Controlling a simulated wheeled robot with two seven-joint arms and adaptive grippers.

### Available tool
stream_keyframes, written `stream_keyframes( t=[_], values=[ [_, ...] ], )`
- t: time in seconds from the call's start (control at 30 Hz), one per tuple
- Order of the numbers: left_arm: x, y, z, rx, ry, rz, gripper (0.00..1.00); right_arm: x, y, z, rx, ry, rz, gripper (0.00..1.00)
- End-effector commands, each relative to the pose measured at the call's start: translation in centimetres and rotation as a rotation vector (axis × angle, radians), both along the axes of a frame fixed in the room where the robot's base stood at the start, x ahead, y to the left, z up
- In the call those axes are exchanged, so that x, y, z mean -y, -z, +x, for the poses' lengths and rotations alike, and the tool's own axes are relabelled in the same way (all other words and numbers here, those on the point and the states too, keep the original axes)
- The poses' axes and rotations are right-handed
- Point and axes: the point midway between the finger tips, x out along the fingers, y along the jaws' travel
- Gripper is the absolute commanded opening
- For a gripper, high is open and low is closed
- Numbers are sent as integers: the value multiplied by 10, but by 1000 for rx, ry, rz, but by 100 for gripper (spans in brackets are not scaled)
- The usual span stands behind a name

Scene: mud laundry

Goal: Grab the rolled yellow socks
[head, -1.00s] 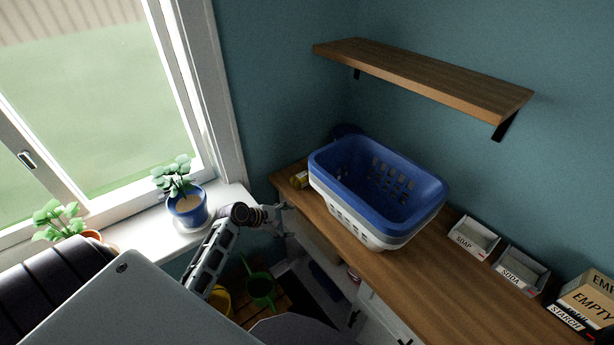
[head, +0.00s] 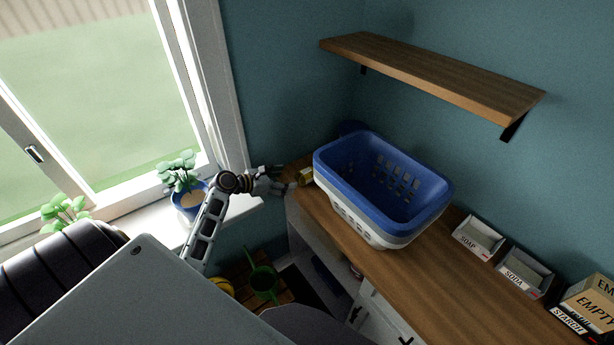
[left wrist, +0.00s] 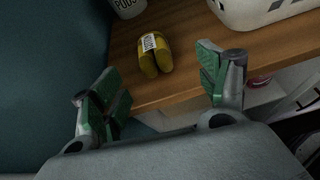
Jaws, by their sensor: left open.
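The rolled yellow socks (left wrist: 154,55) lie on the wooden counter near its edge, with a white paper band around them, in the left wrist view. In the head view the socks (head: 305,175) show small at the counter's left end, beside the baskets. My left gripper (head: 279,180) is open and empty, just left of the socks. In the left wrist view its green-padded fingers (left wrist: 163,90) are spread wide, with the socks ahead of and between them, not touched. My right gripper is not in view.
Stacked blue and white laundry baskets (head: 330,178) stand right of the socks. A white container marked PODS (left wrist: 128,8) stands behind them. The wooden counter (head: 420,285) runs right, with soap and soda boxes. A potted plant (head: 188,200) stands on the windowsill at left.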

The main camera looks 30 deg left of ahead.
Motion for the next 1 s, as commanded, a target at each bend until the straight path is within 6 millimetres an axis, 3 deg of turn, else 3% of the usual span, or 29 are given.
stream_keyframes(
  t=[0.2,0.63,1.0],
  values=[
    [-11,-9,4,3,-49,-85,75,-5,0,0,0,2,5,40],
    [-10,-7,7,3,-51,-85,75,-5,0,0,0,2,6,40],
    [1,5,34,4,-50,-84,75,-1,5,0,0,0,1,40]
  ],
)
